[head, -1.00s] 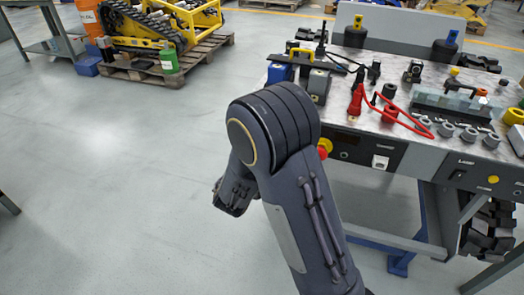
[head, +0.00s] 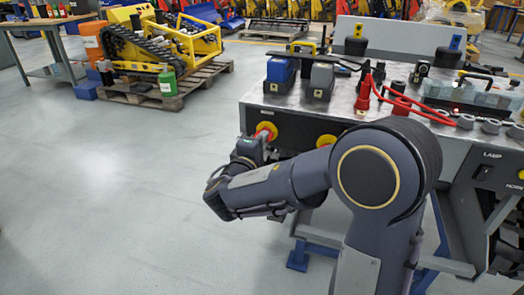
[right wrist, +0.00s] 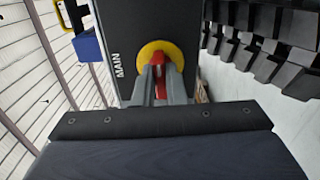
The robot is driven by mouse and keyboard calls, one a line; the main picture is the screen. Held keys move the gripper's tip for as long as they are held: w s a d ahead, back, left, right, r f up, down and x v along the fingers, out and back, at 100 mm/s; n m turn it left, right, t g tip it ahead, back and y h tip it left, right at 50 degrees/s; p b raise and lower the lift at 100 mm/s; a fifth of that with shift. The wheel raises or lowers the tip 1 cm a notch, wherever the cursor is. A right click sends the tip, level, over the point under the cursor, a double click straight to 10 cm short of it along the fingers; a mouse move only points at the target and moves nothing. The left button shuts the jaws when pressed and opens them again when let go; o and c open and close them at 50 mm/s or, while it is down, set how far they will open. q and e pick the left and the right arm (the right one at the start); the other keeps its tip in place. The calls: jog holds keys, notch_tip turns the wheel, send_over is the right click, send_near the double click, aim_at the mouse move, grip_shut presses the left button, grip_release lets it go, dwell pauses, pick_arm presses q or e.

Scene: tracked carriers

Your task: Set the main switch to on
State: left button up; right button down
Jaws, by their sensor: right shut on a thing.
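The main switch shows in the right wrist view as a red handle (right wrist: 160,72) on a round yellow plate (right wrist: 148,50), beside the label MAIN on the dark panel of the bench. In the head view its yellow plate (head: 266,130) is at the left end of the bench's front. My right gripper (right wrist: 161,82) is shut on the red handle, one finger on each side of it. In the head view the right gripper (head: 258,142) is at the switch, partly hidden by its own wrist. My left gripper is not in view.
A second yellow round control (head: 326,141) is on the panel, partly behind my right arm. Blue and grey connector blocks (head: 279,75) and red cables (head: 402,101) lie on the bench top (head: 345,100). The floor (head: 120,190) to the left is clear.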

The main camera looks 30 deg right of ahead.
dwell(0.3)
jog(key=c, duration=1.5)
grip_release()
jog(key=p+v, duration=0.1)
jog(key=v, duration=0.7)
jog(key=shift+d, duration=0.1)
